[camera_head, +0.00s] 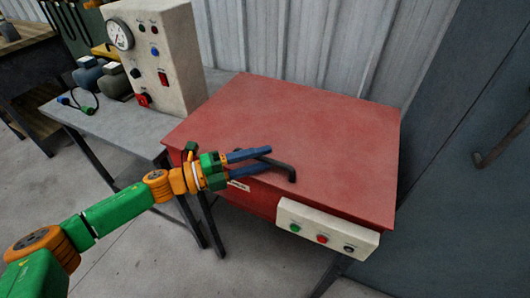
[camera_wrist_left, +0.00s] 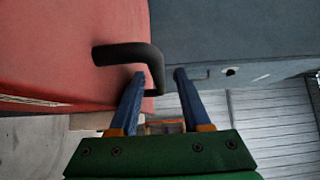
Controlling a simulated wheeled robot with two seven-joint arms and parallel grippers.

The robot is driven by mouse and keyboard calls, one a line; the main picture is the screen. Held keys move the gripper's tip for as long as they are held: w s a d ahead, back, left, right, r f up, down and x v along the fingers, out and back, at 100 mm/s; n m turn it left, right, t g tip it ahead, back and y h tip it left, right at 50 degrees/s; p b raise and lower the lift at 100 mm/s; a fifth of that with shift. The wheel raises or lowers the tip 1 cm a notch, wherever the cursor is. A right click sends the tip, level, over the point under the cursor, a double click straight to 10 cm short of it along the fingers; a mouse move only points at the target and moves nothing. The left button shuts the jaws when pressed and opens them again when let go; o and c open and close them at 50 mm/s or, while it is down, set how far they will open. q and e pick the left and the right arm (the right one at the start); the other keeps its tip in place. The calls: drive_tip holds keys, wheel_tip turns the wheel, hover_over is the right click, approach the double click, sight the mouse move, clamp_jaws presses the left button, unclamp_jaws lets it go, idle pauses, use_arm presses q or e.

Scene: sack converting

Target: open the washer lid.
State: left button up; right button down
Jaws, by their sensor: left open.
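The washer is a red box with a broad flat red lid (camera_head: 310,125), which lies closed in the head view. A black bent handle (camera_head: 291,171) is at the lid's front edge; it also shows in the left wrist view (camera_wrist_left: 132,54). My left gripper (camera_head: 266,159) is open at the handle, its blue fingers pointing right. In the left wrist view the handle's bent end lies between the fingertips, closer to the left one. I cannot tell whether they touch. The fingers partly hide the handle in the head view. My right gripper is not in view.
A pale control panel (camera_head: 327,229) with buttons juts from the washer's front. At left, a grey table (camera_head: 130,125) bears a beige gauge box (camera_head: 165,60) and small motors. A corrugated wall (camera_head: 310,40) stands behind; a dark grey door or cabinet (camera_head: 470,200) is close at right.

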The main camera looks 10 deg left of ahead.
use_arm(q)
drive_tip(key=shift+w+d, duration=0.25)
drive_tip(key=shift+d, duration=0.3)
drive_tip(key=shift+a, duration=0.15)
clamp_jaws()
idle(0.8)
